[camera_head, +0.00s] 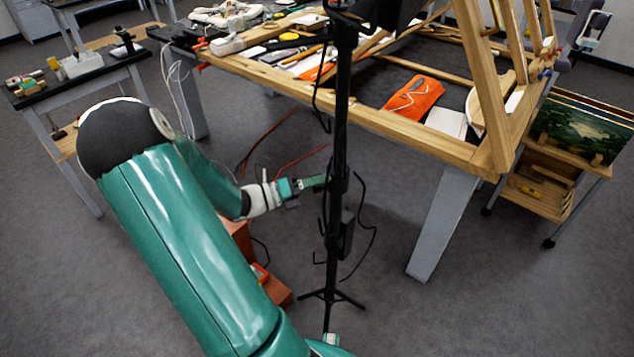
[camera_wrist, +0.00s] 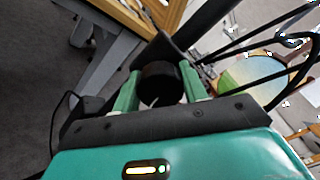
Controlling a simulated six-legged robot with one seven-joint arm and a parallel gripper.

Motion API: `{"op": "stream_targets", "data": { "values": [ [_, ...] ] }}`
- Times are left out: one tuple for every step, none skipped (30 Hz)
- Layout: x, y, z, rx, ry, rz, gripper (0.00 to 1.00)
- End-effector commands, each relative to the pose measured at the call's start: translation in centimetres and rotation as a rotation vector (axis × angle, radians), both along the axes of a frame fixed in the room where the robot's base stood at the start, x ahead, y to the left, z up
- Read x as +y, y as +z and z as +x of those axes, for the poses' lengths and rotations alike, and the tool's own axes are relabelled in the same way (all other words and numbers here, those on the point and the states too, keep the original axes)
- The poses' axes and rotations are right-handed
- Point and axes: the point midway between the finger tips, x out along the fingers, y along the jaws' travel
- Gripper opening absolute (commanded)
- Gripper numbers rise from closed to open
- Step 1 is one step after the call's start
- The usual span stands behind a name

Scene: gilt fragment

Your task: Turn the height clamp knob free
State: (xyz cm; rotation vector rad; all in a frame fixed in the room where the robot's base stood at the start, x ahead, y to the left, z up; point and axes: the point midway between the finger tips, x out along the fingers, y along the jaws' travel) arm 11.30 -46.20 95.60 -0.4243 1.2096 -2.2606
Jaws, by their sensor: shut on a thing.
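The height clamp knob (camera_wrist: 160,82) is a black round knob on the stand's collar, in the middle of the wrist view. My gripper (camera_wrist: 160,90) has one green finger on each side of the knob and is shut on it. In the head view my gripper (camera_head: 318,183) reaches from the left to the black upright stand (camera_head: 342,120) at about mid-height. The knob itself is too small to make out there. The stand is upright on splayed feet on the floor.
A wooden-framed table (camera_head: 400,125) with tools and an orange cloth (camera_head: 413,97) stands behind the stand. Black cables (camera_head: 362,225) hang beside the pole. A reddish-brown box (camera_head: 275,285) is on the floor below my arm. A cart with paintings (camera_head: 580,135) stands at right.

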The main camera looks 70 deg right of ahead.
Motion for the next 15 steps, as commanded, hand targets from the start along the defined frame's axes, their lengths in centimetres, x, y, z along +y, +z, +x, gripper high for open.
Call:
{"op": "stream_targets", "data": {
  "values": [
    [0.08, -0.05, 0.11, 0.012, 0.001, 0.018, 0.2],
    [0.09, -0.06, 0.12, 0.02, 0.002, 0.028, 0.2],
    [0.09, -0.07, 0.13, 0.029, 0.002, 0.04, 0.2],
    [0.09, -0.07, 0.13, 0.034, 0.002, 0.046, 0.2],
    [0.09, -0.07, 0.14, 0.038, 0.002, 0.053, 0.2],
    [0.09, -0.08, 0.14, 0.044, 0.002, 0.061, 0.2],
    [0.09, -0.08, 0.14, 0.047, 0.002, 0.065, 0.2],
    [0.09, -0.08, 0.14, 0.05, 0.002, 0.069, 0.2],
    [0.1, -0.08, 0.14, 0.053, 0.002, 0.072, 0.2],
    [0.1, -0.08, 0.14, 0.055, 0.002, 0.074, 0.2],
    [0.1, -0.08, 0.14, 0.057, 0.002, 0.076, 0.2],
    [0.09, -0.08, 0.13, 0.058, 0.002, 0.078, 0.2],
    [0.09, -0.08, 0.13, 0.058, 0.002, 0.079, 0.2],
    [0.09, -0.08, 0.13, 0.058, 0.002, 0.079, 0.2],
    [0.09, -0.08, 0.13, 0.058, 0.002, 0.079, 0.2]
  ]
}}
